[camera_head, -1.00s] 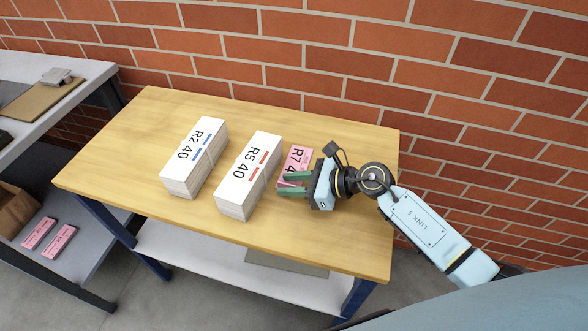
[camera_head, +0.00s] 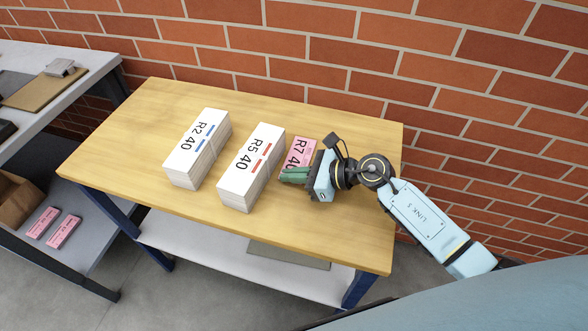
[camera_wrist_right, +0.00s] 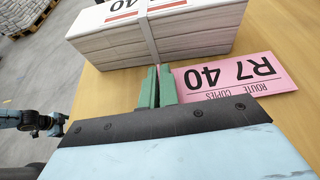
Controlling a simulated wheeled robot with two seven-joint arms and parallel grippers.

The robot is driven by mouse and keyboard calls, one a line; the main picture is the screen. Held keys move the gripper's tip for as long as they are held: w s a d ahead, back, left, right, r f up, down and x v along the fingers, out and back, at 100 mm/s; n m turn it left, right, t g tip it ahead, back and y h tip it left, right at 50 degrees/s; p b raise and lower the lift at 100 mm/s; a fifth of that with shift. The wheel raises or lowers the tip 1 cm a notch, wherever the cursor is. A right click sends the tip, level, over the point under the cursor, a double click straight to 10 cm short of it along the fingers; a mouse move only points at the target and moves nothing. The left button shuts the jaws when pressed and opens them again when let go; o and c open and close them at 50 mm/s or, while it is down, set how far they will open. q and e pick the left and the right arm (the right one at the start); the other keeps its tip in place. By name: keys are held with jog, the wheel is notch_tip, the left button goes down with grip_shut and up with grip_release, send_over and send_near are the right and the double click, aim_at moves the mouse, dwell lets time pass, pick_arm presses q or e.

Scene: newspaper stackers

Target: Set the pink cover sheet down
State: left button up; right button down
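The pink cover sheet (camera_head: 303,150), marked R7 40, lies level at the tabletop, right of the R5 40 bundle (camera_head: 252,160). In the right wrist view the sheet (camera_wrist_right: 235,75) extends right from my fingers. My right gripper (camera_head: 294,176) reaches in from the right at the sheet's near end. Its green fingers (camera_wrist_right: 159,88) are nearly together, with a thin strip of pink between them. They partly hide the sheet. I see no clear gap between sheet and table.
The R2 40 bundle (camera_head: 200,145) stands left of the R5 40 bundle on the wooden table (camera_head: 110,150). The table's right end is bare behind my gripper. A grey shelf unit (camera_head: 95,75) stands at left, with pink strips (camera_head: 63,232) on its lower shelf. A brick wall is behind.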

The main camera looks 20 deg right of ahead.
notch_tip(320, 180, up, 6)
jog(key=shift+f+p, duration=0.25)
jog(key=shift+p, duration=0.55)
notch_tip(320, 180, up, 4)
jog(key=shift+p, duration=0.4)
jog(key=shift+r, duration=0.2)
pick_arm(q)
jog(key=shift+h, duration=0.3)
jog(key=shift+d+r, duration=0.65)
jog(key=shift+d, duration=0.15)
jog(key=shift+d+r, duration=0.6)
jog(key=shift+d, duration=0.2)
pick_arm(e)
jog(key=s+d+r+m+t+h, duration=0.3)
jog(key=d+r, duration=0.4)
jog(key=r, duration=0.3)
jog(key=shift+s+m+t+h, duration=0.4)
jog(key=shift+m+t+h, duration=0.3)
jog(key=shift+m+h, duration=0.4)
